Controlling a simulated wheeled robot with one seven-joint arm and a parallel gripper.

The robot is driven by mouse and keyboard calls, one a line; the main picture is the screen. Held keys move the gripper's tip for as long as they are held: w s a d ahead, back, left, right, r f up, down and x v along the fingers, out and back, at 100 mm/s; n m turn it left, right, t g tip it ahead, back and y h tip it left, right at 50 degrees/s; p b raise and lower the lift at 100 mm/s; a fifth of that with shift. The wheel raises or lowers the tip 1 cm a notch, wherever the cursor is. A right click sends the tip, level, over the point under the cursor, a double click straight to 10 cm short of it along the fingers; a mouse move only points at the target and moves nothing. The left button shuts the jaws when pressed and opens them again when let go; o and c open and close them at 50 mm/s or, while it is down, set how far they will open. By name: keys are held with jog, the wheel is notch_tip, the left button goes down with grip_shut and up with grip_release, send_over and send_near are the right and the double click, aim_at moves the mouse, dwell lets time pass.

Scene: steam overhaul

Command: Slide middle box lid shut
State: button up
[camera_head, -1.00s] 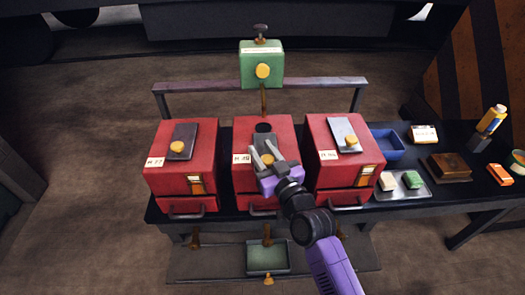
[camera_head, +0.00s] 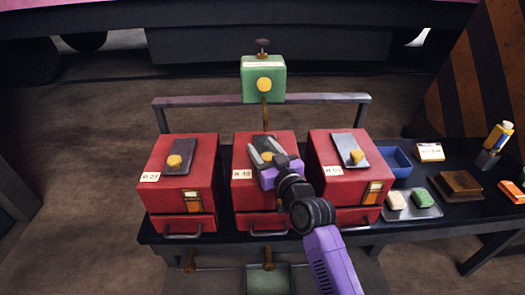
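The middle red box (camera_head: 243,196) stands between two similar red boxes on the dark bench. Its dark grey sliding lid (camera_head: 264,141) lies on its top, with the lid's upper end close to the box's far edge. No dark opening shows beyond the lid. My gripper (camera_head: 265,154) comes in from the lower right, low over this lid. Its two grey fingers stand either side of the lid's yellow knob, which they mostly hide, and they appear closed on it. The near part of the lid is hidden by my gripper.
The left box (camera_head: 158,200) and right box (camera_head: 325,190) have lids with yellow knobs. A green box (camera_head: 263,92) stands behind on a rail (camera_head: 200,101). To the right are a blue tray (camera_head: 393,163), a tray with soap-like blocks (camera_head: 425,211) and a brown block (camera_head: 460,186).

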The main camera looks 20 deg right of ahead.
jog(key=shift+s, duration=0.15)
jog(key=s, duration=0.6)
jog(key=shift+s+d+f, duration=0.1)
jog(key=shift+s+d, duration=0.1)
jog(key=shift+s, duration=0.6)
